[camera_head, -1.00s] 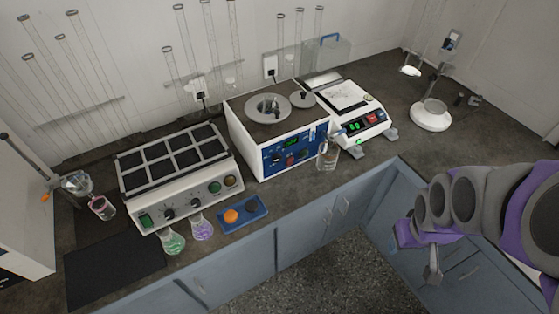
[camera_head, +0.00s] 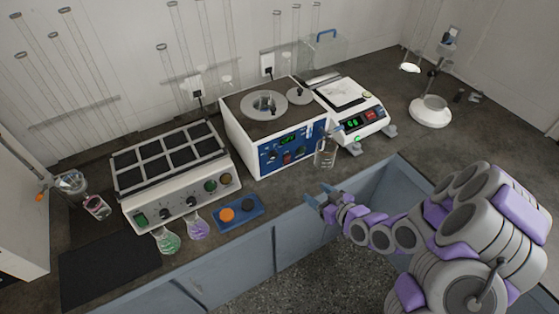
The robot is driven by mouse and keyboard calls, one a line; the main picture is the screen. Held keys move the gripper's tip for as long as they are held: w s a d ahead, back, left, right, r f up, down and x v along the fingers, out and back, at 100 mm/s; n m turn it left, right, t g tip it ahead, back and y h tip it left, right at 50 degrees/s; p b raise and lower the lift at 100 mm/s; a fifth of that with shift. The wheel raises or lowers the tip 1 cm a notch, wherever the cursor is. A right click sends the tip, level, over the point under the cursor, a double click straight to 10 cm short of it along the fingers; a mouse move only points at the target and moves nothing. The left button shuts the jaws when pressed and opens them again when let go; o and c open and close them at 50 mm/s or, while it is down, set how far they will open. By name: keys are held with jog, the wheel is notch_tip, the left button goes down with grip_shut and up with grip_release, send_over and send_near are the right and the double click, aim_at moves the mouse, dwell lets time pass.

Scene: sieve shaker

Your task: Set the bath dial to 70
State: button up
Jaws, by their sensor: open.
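The water bath (camera_head: 243,149) is a white box with a blue front panel, a dark top and round metal lids, standing mid-counter. Its panel carries a small green display (camera_head: 289,140) and a dark dial (camera_head: 272,155) at the left; the display's digits and the dial's setting are too small to read. My gripper (camera_head: 314,197) is open and empty at the counter's front edge, in front of and below the bath's panel, apart from it. A glass beaker (camera_head: 325,153) stands at the right front corner of the bath.
A shaker with a black grid top (camera_head: 172,160) stands left, with green (camera_head: 167,241) and purple (camera_head: 197,228) flasks before it. A balance (camera_head: 349,96) stands right. The right countertop (camera_head: 410,139) has free room.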

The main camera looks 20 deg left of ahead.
jog(key=a+t+y, duration=0.1)
jog(key=a+y, duration=0.1)
jog(key=m+t+y+b, duration=0.1)
jog(key=t+b, duration=0.1)
send_near(275, 157)
jog(key=b+x, duration=0.2)
jog(key=x, duration=0.5)
jog(key=shift+w+a+f, duration=0.15)
jog(key=shift+w+a, duration=0.05)
jog(key=shift+a, duration=0.15)
jog(key=shift+w+a, duration=0.3)
jog(key=shift+w, duration=0.05)
dwell(0.3)
jog(key=shift+m, duration=0.3)
jog(key=c, duration=1)
